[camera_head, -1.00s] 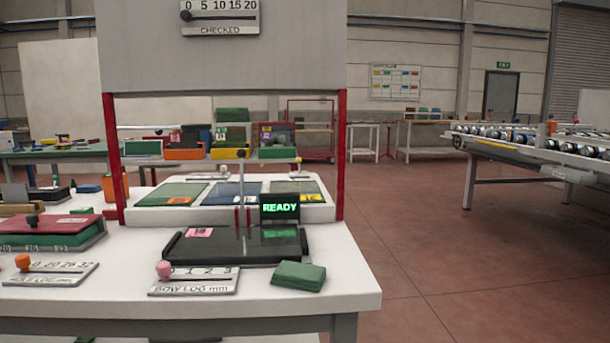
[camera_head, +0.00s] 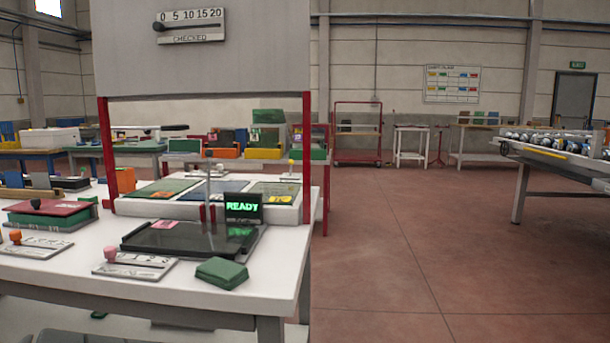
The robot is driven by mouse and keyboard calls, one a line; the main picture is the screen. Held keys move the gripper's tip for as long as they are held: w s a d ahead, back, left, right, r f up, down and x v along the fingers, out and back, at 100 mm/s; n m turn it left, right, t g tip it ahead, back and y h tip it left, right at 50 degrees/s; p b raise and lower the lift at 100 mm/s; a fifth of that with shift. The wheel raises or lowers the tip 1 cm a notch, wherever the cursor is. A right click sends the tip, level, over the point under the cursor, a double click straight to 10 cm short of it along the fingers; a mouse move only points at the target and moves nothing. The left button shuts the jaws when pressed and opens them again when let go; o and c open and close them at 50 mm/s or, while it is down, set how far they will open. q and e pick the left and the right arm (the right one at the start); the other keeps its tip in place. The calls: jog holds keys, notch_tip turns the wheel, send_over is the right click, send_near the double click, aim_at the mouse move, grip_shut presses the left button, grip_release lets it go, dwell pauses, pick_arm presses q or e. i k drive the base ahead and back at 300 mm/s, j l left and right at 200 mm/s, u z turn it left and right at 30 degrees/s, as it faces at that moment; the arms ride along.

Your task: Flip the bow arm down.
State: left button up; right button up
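A black flat fixture (camera_head: 165,240) lies on the white bench. A thin, pale upright rod (camera_head: 209,185) rises from it between two small red posts (camera_head: 207,213); it looks like the bow arm, standing up. A pink tag (camera_head: 164,224) lies on the fixture's dark top. A small display (camera_head: 243,207) reading READY in green stands at its back right. Neither of my grippers is in view.
A red frame with a grey panel (camera_head: 200,65) stands over the bench (camera_head: 265,290). The floor (camera_head: 400,250) at right is clear.

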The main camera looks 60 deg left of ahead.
aim_at(208, 154)
jog(key=i+l, duration=0.3)
jog(key=i, duration=0.15)
jog(key=i+l+z, duration=0.1)
jog(key=i+l, duration=0.2)
jog(key=i, duration=0.2)
jog(key=i+u, duration=0.15)
jog(key=u, duration=0.3)
jog(key=i+u, duration=0.1)
jog(key=u, duration=0.35)
jog(key=i+u, duration=0.15)
jog(key=u, duration=0.3)
jog(key=i+u, duration=0.1)
jog(key=u, duration=0.3)
jog(key=i+u, duration=0.15)
jog(key=u, duration=0.25)
jog(key=i+l+u, duration=0.15)
jog(key=u, duration=0.25)
jog(key=i+l+u, duration=0.1)
jog(key=u, duration=0.3)
jog(key=i+l+u, duration=0.1)
jog(key=l+u, duration=0.25)
jog(key=j, duration=0.1)
